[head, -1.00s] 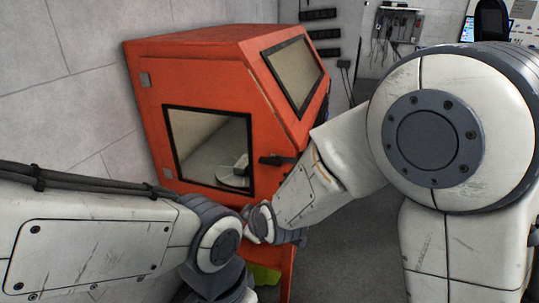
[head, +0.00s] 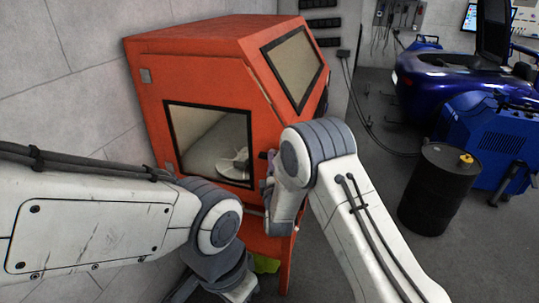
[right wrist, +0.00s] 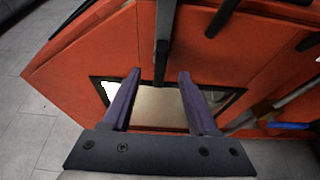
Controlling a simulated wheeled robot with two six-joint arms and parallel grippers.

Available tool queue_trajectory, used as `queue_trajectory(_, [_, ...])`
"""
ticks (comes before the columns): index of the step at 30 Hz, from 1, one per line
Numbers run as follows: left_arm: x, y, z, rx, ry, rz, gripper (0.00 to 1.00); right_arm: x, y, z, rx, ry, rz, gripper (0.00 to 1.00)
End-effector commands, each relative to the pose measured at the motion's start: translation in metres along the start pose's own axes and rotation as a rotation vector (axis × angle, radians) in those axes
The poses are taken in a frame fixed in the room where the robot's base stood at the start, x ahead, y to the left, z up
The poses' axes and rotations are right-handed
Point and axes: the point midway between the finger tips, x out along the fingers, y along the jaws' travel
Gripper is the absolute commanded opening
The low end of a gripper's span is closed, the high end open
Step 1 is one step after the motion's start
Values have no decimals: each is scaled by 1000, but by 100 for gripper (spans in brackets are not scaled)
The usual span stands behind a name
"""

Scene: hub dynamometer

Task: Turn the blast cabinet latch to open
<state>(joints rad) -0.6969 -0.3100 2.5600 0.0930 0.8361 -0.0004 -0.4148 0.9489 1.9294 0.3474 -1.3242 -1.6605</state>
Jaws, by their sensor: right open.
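The orange blast cabinet (head: 200,75) stands against the wall in the head view, with a dark-framed front window. Its latch is a dark bar, mostly hidden behind my right arm there. In the right wrist view the latch bar (right wrist: 162,52) runs down from the top edge, and its lower end lies between the fingertips of my right gripper (right wrist: 160,74). The purple fingers are apart, one on each side of the bar; I cannot tell whether either touches it. My left arm reaches in at lower left, but its gripper fingers are not visible.
Another black bar (right wrist: 222,16) sits on the orange face to the right in the wrist view. A black drum (head: 438,190) and blue machinery (head: 490,140) stand at the right in the head view. Grey floor (head: 370,220) lies between them and the cabinet.

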Motion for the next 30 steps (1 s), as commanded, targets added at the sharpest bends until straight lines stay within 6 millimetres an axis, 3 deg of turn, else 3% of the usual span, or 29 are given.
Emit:
queue_trajectory(3, [-8,1,0,0,0,0,0,21,2,1,0,-2,1,60])
queue_trajectory(9, [-13,1,-1,0,0,0,0,42,1,0,1,-1,-1,60])
queue_trajectory(21, [-13,1,-1,0,0,0,0,49,0,0,1,0,-2,60])
queue_trajectory(22, [-13,1,-1,0,0,0,0,49,0,0,1,0,-2,52])
queue_trajectory(26, [-13,1,-1,0,0,0,0,49,0,0,1,0,-2,2])
queue_trajectory(30, [-13,1,-1,0,0,0,0,49,0,0,1,0,-2,0])
